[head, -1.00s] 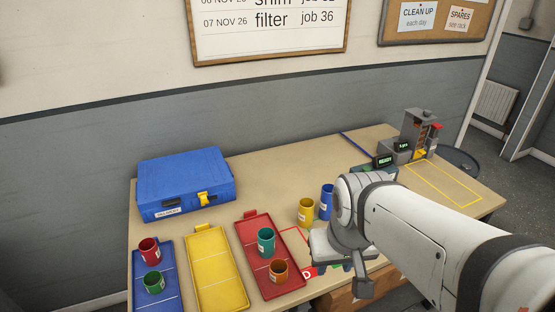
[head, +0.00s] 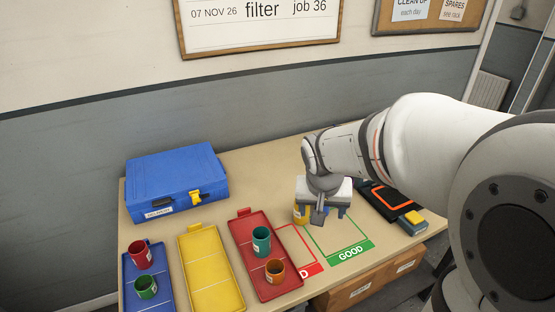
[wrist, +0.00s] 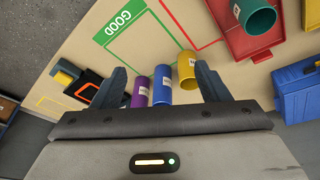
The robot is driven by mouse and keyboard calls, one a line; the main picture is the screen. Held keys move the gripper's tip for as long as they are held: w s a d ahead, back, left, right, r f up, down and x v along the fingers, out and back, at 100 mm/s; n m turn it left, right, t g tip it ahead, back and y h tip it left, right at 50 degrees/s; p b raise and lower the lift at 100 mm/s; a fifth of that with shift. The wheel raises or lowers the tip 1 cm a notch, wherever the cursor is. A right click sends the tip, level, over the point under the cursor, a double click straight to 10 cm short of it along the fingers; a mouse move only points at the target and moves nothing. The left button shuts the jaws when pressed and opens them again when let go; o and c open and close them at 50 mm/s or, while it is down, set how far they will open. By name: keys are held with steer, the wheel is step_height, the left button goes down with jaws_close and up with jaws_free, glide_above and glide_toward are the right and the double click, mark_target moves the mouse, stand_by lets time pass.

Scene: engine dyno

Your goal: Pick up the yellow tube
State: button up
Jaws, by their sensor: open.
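The yellow tube (head: 298,216) stands upright on the table, partly hidden behind my gripper (head: 323,212) in the head view. In the wrist view the yellow tube (wrist: 187,78) is near the right finger of my gripper (wrist: 160,72). My gripper is open with nothing held. A blue tube (wrist: 162,86) and a purple tube (wrist: 141,94) stand beside the yellow one, between the two fingers in the picture. Whether the fingers are level with the tubes cannot be told.
The red tray (head: 246,240) left of my gripper holds a teal tube (head: 261,241) and an orange tube (head: 275,271). The yellow tray (head: 212,270) is empty. A blue tray (head: 146,262) holds red and green tubes. A blue case (head: 176,183) stands behind. The GOOD outline (head: 343,255) is clear.

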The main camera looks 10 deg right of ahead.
mark_target(299, 220)
steer(key=w+f, duration=0.2)
steer(key=w, duration=0.2)
steer(key=w+a+f+m, duration=0.1)
steer(key=w+f, duration=0.2)
steer(key=w, duration=0.1)
steer(key=w+a+f+m, duration=0.1)
steer(key=w+f, duration=0.2)
steer(key=w, duration=0.2)
steer(key=shift+a+t+h+b, duration=0.1)
steer(key=shift+t+h+b, duration=0.2)
steer(key=shift+t+h, duration=0.1)
steer(key=x, duration=0.7)
steer(key=shift+w+f, duration=0.15)
steer(key=c, duration=1.2)
steer(key=shift+o, duration=0.2)
